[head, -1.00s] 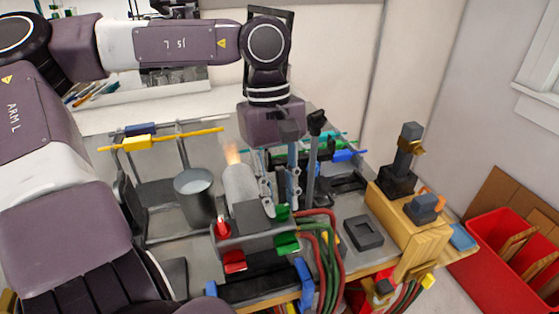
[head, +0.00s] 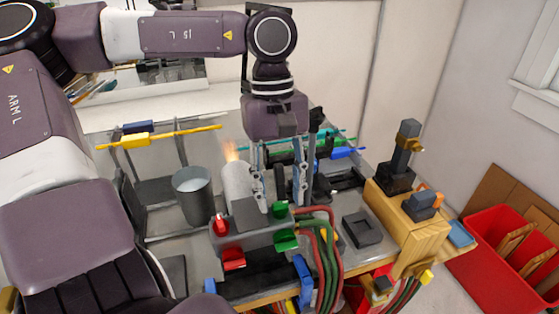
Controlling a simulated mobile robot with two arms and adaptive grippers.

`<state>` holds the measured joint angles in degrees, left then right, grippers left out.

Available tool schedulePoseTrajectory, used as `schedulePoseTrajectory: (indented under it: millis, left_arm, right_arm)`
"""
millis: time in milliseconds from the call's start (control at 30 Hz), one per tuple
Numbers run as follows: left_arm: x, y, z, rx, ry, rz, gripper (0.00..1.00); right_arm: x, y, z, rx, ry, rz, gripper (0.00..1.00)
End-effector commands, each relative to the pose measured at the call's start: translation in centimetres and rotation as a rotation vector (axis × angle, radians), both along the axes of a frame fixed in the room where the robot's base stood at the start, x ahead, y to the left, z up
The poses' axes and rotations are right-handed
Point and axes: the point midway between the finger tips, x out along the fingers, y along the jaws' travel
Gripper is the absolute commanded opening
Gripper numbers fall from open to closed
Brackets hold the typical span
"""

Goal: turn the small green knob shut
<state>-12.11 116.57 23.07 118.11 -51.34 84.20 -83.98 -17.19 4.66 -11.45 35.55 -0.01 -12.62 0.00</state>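The small green knob (head: 280,209) sits on the upper right of a grey burner console (head: 252,241). A larger green knob (head: 286,240) is just below it on the console's front. My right gripper is not in view.
A small red knob (head: 221,225) and a larger red knob (head: 233,260) are on the console's left. A grey metal cup (head: 195,197) stands left of the burner. Red and green hoses (head: 325,250) run down at right. A wooden block (head: 412,235) stands farther right.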

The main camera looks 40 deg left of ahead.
Motion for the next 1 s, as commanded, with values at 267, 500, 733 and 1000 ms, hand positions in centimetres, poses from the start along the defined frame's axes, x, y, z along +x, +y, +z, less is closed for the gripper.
schedulePoseTrajectory:
  millis: [267,500,733,1000]
  left_arm:
    - [-0.1,0.0,0.0,-0.001,0.005,0.000,0.39]
    - [0.3,0.6,3.1,0.002,0.001,0.002,0.39]
    - [0.8,1.5,8.0,0.002,0.001,0.003,0.39]
    - [1.1,2.1,11.3,0.000,0.002,0.001,0.39]
  right_arm:
    - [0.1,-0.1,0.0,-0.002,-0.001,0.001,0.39]
    - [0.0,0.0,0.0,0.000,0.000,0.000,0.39]
    - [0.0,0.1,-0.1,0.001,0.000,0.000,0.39]
    - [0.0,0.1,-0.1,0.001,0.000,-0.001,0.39]
